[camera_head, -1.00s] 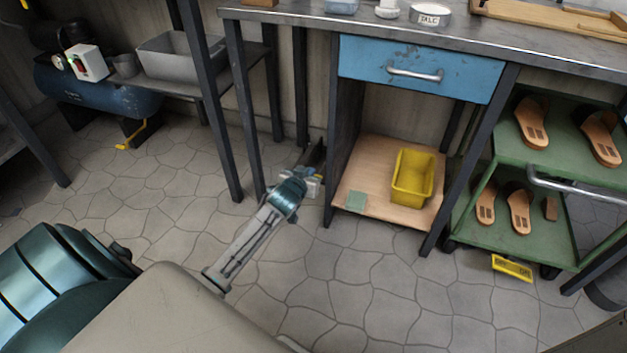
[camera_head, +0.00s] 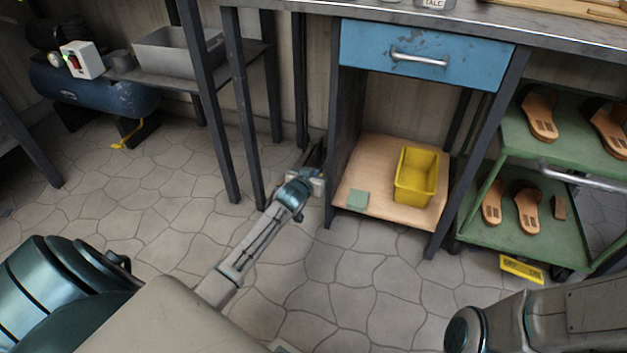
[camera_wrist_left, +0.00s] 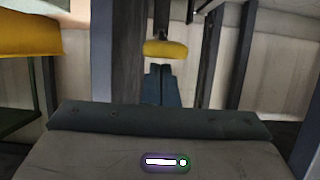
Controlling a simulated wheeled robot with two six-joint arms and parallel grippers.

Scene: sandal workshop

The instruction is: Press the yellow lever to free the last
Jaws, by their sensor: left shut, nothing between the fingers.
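In the left wrist view a rounded yellow pad (camera_wrist_left: 165,49), which looks like the end of the yellow lever, shows just beyond my fingertips. I cannot tell whether they touch. The lever is not clearly seen by the bench in the head view. My left gripper (camera_wrist_left: 161,74) is shut and empty, its dark fingers together. In the head view my left gripper (camera_head: 318,160) is low under the bench, beside the cabinet's left side, partly hidden by my wrist. The last is not seen. My right gripper is out of view; only its arm shows at lower right.
The blue-drawer cabinet (camera_head: 425,54) stands right of my left gripper, with a yellow bin (camera_head: 416,177) on its shelf. Dark bench legs (camera_head: 248,125) stand close on the left. A green trolley (camera_head: 532,232) holds sandals at right.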

